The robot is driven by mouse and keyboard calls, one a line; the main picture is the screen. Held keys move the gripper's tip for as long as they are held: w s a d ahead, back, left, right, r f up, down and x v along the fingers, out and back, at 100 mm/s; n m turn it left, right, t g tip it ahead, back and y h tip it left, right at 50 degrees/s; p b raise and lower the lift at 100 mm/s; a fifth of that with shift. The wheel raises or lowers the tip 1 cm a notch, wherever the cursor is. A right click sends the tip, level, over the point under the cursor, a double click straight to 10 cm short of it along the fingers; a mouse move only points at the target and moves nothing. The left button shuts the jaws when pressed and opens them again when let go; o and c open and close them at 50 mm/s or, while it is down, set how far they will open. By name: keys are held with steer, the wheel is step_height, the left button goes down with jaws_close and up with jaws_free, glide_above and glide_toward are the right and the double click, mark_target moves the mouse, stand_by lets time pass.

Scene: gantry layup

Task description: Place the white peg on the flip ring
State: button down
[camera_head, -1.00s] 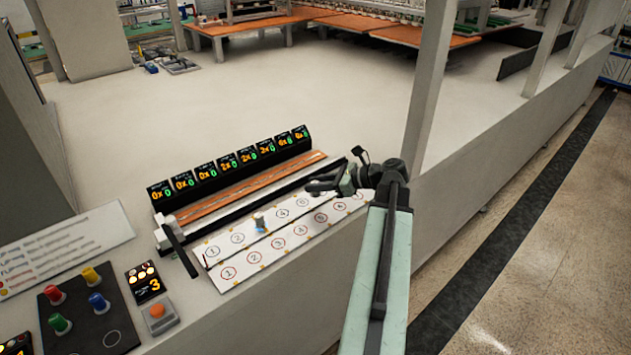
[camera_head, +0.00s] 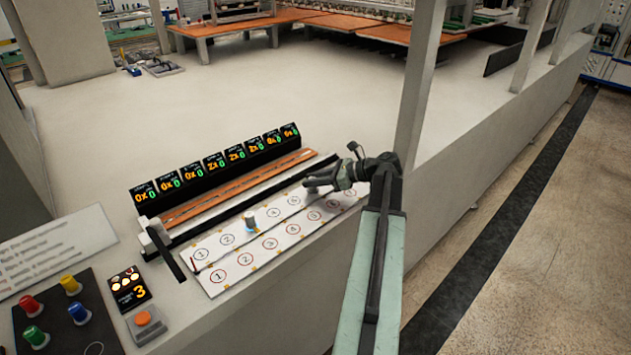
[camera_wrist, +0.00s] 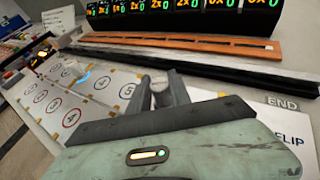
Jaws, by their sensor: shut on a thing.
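My gripper (camera_head: 312,184) is over the far right end of the numbered ring board (camera_head: 232,262). In the wrist view its fingers (camera_wrist: 160,92) are shut on a small pale piece, which looks like the white peg (camera_wrist: 160,82); the fingers hide most of it. Another small white piece with a blue band (camera_head: 249,222) stands upright on the board near the third ring of the back row. It also shows at the left of the wrist view (camera_wrist: 75,68). A white panel marked FLIP (camera_wrist: 288,132) is right of the gripper; no ring is clearly visible on it.
Behind the board are an orange slotted rail (camera_head: 240,188) and a row of small black displays (camera_head: 215,165). At the lower left are a dark panel with coloured pegs (camera_head: 60,320) and an orange button (camera_head: 143,318). A grey post (camera_head: 415,90) rises right of the arm.

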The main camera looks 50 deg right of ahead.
steer(key=shift+f, duration=0.25)
steer(key=c, duration=1.2)
jaws_free()
steer(key=shift+r, duration=0.1)
steer(key=shift+r, duration=0.15)
steer(key=shift+s+d+r+p, duration=0.1)
steer(key=shift+s+r+p, duration=0.1)
steer(key=shift+r+p, duration=0.1)
steer(key=p+v, duration=0.4)
steer(key=v, duration=0.6)
steer(key=shift+s+d+r, duration=0.1)
steer(key=shift+s+r, duration=0.05)
steer(key=shift+s, duration=0.1)
steer(key=shift+s+d, duration=0.15)
steer(key=shift+s, duration=0.25)
